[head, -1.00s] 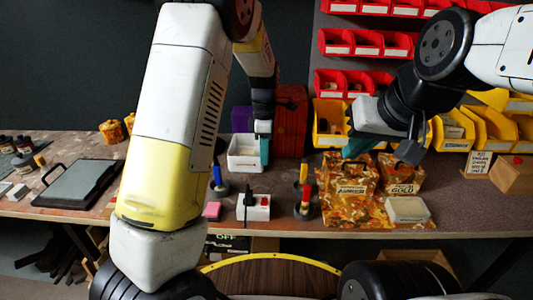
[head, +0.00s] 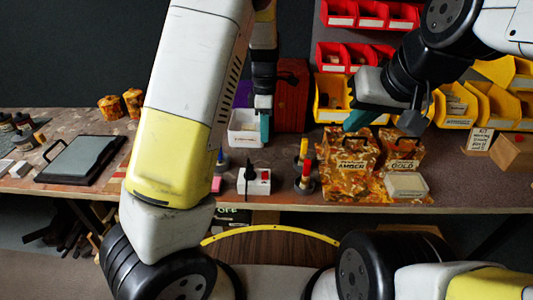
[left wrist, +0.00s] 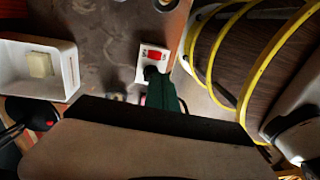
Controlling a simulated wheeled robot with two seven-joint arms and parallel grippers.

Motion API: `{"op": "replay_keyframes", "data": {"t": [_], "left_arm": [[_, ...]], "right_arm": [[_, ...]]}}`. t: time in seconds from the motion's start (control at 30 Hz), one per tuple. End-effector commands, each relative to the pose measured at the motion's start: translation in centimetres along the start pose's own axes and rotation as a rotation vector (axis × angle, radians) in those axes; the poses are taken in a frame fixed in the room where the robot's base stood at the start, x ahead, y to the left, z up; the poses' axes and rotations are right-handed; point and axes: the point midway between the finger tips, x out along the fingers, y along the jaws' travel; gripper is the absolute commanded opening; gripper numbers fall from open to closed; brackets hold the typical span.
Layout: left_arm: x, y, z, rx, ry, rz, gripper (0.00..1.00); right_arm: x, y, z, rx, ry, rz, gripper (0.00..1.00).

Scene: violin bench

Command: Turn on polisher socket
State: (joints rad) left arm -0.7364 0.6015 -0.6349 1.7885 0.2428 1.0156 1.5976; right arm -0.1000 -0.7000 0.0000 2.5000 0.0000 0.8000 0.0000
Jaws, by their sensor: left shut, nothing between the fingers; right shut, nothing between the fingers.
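The polisher socket is a white socket box (head: 262,183) with a red switch, standing near the bench's front edge. A black plug with a cord sits in its left part. In the left wrist view the socket box (left wrist: 143,68) shows its red switch, with the black plug beside it. I cannot tell whether the switch is on. My left gripper (head: 265,129) is shut and empty, above the bench behind the socket in the head view. Its green fingers (left wrist: 162,94) appear just below the socket in the wrist view. My right gripper (head: 357,120) is shut and empty above the patterned bags.
A white open bin (head: 240,138) stands behind the socket. Tools in round holders (head: 304,182) stand to its right, with patterned bags (head: 350,150) and a pale box (head: 406,186) further right. A pink block (head: 216,184) lies left of the socket.

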Motion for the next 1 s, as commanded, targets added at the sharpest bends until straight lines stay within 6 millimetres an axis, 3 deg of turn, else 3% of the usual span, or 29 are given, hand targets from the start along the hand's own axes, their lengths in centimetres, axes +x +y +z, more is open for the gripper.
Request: {"op": "replay_keyframes", "data": {"t": [0.23, 0.7, 1.0], "left_arm": [[1.5, 0.0, 0.0, 0.000, 0.001, -0.002, 0.00], [11.0, -0.1, -0.1, -0.001, 0.002, -0.004, 0.00], [13.8, 0.0, 0.0, 0.000, 0.000, 0.000, 0.00]], "right_arm": [[0.0, 0.0, 0.0, 0.000, 0.000, 0.000, 0.00], [0.0, 0.0, 0.0, 0.000, 0.000, 0.000, 0.00], [0.0, 0.0, 0.0, 0.000, 0.000, 0.000, 0.00]]}}
